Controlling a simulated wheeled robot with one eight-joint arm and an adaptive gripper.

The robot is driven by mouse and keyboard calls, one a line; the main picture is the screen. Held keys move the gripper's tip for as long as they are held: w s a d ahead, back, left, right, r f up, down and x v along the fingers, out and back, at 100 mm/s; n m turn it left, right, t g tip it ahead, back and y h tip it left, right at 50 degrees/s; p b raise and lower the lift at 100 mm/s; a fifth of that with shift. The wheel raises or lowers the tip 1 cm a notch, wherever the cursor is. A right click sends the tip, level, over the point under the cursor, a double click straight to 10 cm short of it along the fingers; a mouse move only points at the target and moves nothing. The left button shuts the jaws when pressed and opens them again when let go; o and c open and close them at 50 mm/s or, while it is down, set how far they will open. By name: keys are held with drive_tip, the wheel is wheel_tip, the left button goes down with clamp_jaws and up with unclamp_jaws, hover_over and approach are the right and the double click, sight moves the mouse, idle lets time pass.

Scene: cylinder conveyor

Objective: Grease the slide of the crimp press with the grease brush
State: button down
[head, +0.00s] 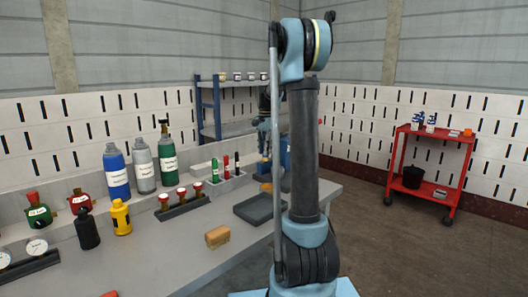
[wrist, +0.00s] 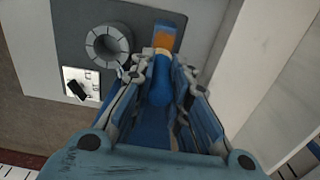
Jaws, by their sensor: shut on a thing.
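My gripper (wrist: 161,72) is shut on the grease brush in the wrist view. The brush's blue handle (wrist: 160,88) lies between the two fingers and points away from my palm. A pale band and an orange part show at its far end, against a blue piece (wrist: 169,24); I cannot tell whether they touch. In the head view my gripper is small and partly hidden behind my arm, above the far end of the bench. A blue body (head: 285,152), perhaps the crimp press, shows there, mostly hidden by my arm. Its slide cannot be made out.
The grey bench (head: 170,262) holds several bottles, a grey tray (head: 256,208), a tan block (head: 217,237) and a rack of small tubes (head: 226,180). A red cart (head: 428,165) stands at the right. The wrist view shows a grey ring (wrist: 109,44) on a dark panel.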

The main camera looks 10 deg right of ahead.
drive_tip(key=shift+r, duration=4.5)
